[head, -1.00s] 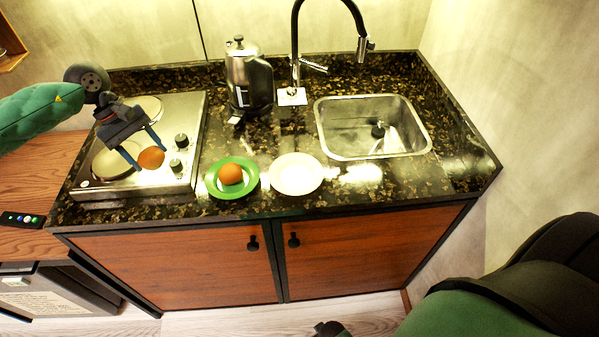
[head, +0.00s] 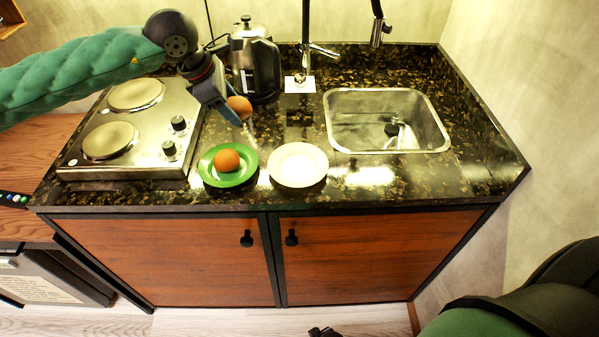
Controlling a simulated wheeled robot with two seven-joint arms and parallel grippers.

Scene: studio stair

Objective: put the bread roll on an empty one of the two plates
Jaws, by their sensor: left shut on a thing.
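The bread roll (head: 240,106), small and brown, is held in my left gripper (head: 236,112), which is shut on it above the counter, behind the two plates. The green plate (head: 208,176) stands near the counter's front edge with a round orange thing (head: 227,160) on it. The white plate (head: 298,165) stands just right of it and is empty. A small dark part at the bottom edge may be my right gripper (head: 324,331); its jaws cannot be made out.
A steel kettle (head: 254,62) stands close behind my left gripper. A two-plate hob (head: 135,125) is on the left. A black tap (head: 306,50) and a sink (head: 388,122) are on the right. The counter's front strip is narrow.

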